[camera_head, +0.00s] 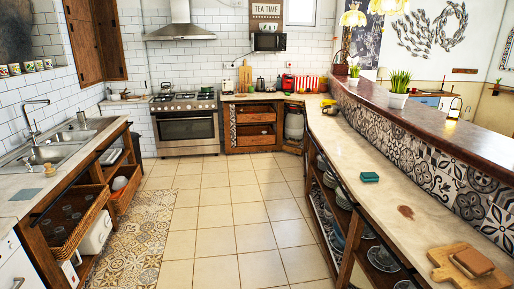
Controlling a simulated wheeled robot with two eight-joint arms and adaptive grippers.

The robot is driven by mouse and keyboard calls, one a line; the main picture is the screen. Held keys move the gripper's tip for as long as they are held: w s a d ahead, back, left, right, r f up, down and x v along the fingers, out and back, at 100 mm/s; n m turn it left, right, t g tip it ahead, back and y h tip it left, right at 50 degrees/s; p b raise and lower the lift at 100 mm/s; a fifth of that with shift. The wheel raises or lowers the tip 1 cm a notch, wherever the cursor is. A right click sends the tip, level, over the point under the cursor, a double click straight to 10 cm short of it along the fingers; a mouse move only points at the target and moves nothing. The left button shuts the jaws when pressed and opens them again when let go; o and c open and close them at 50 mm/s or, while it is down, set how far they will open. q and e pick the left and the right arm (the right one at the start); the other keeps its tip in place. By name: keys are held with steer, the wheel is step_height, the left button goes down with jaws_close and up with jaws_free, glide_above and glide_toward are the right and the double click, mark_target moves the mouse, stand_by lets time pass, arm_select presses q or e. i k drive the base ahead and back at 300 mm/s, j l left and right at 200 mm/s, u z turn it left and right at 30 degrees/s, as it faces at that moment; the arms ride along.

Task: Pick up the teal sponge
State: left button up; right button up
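The teal sponge (370,177) lies flat on the pale right-hand countertop, a small blue-green block near the tiled wall of the raised bar. Nothing touches or covers it. Neither of my grippers shows in the head view, so their state and their distance from the sponge cannot be seen.
The long right countertop (352,152) has open shelves with dishes below. A cutting board (462,268) with a brown block lies at its near end. A raised bar (400,107) with potted plants runs behind. A sink (48,152) is at left. The tiled floor (228,220) between is clear.

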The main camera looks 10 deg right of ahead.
mark_target(366, 177)
steer(key=i+z, duration=0.15)
steer(key=i, duration=0.7)
steer(key=i+j+z, duration=0.1)
steer(key=i, duration=0.8)
steer(key=i+z, duration=0.45)
steer(key=i+j+z, duration=0.15)
steer(key=i+z, duration=0.35)
steer(key=k, duration=0.1)
